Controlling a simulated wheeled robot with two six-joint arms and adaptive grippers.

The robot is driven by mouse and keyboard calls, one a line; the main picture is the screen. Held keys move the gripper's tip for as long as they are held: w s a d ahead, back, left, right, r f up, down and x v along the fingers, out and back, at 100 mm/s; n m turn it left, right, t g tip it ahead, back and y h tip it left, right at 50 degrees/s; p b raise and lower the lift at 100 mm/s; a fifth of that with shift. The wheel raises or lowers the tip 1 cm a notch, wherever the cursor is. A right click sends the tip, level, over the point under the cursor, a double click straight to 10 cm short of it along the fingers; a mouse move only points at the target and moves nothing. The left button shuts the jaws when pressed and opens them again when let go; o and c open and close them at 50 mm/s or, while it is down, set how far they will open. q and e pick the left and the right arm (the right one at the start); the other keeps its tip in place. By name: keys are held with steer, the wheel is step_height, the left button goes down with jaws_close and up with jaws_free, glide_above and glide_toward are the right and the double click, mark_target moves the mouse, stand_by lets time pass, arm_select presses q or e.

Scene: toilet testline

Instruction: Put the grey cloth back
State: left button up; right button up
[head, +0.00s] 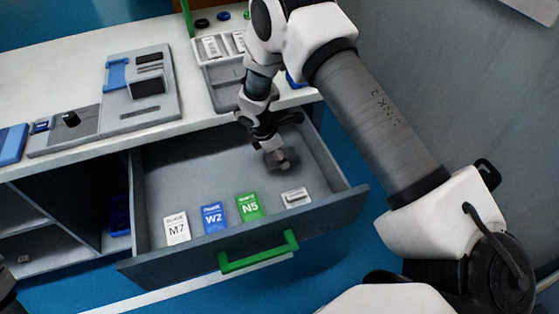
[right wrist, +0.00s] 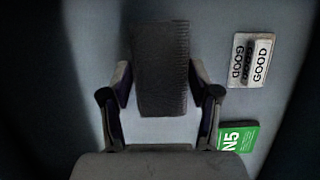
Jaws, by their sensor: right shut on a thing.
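The grey cloth (head: 281,160) is a dark folded block with a ribbed surface, low inside the open drawer (head: 335,208). It also shows in the right wrist view (right wrist: 162,65), upright in that picture between the two fingers. My right gripper (head: 272,148) points down into the drawer and is shut on the cloth. Whether the cloth touches the drawer floor I cannot tell.
Along the drawer's front lie a white M7 packet (head: 177,229), a blue W2 packet (head: 214,218), a green N5 packet (head: 248,207) and a GOOD stamp (head: 295,197). The drawer's left and back floor is bare. The counter (head: 60,85) above holds a grey panel (head: 140,100) and tray (head: 222,95).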

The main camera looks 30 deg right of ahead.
steer(key=shift+f, duration=1.75)
steer(key=o, duration=1)
steer(key=shift+r, duration=0.3)
steer(key=v, duration=1.1)
steer(key=shift+a+r+p, duration=0.2)
steer(key=shift+r+p, duration=0.15)
